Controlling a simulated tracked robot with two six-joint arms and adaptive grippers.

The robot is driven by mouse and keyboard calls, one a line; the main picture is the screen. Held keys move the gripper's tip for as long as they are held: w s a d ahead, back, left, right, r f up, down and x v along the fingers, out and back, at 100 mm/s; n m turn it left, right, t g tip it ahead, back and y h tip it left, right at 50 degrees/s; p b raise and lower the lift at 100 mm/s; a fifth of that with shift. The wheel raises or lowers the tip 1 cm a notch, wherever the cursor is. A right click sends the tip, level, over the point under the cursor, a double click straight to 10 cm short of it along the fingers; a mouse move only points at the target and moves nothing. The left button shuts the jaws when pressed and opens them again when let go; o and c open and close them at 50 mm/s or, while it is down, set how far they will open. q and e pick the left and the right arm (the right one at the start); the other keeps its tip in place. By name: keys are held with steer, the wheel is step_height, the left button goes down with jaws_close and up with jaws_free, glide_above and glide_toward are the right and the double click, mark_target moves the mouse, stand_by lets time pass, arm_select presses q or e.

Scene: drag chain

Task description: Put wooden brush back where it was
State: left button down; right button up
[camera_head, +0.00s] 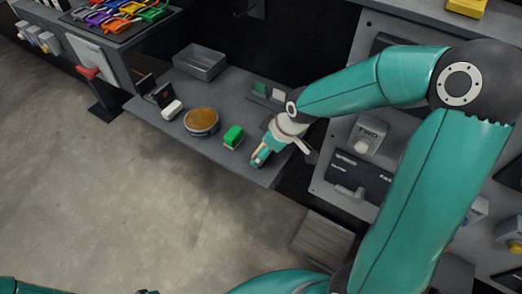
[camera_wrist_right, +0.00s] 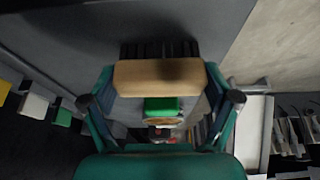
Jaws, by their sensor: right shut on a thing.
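The wooden brush (camera_wrist_right: 158,78) shows in the right wrist view as a tan block with dark bristles along its far side. It is between the two fingers of my right gripper (camera_wrist_right: 160,100), which is shut on it. In the head view, my right gripper (camera_head: 262,156) is at the right front part of the grey shelf (camera_head: 160,92), just right of a green-topped block (camera_head: 233,136). The brush is mostly hidden by the gripper there, and I cannot tell whether it touches the shelf.
A round tin (camera_head: 201,121) with a brown top and a white block (camera_head: 172,109) stand left of the green-topped block. A grey tray (camera_head: 201,62) is at the shelf's back. A control panel (camera_head: 358,175) stands close to the right. Open floor (camera_head: 110,200) lies in front.

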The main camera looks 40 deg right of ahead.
steer(key=shift+f, duration=0.15)
steer(key=o, duration=0.9)
steer(key=shift+c, duration=0.2)
steer(key=shift+r, duration=0.4)
steer(key=p+v, duration=0.1)
steer(key=v, duration=1)
steer(key=shift+s+r, duration=0.2)
steer(key=shift+r, duration=0.05)
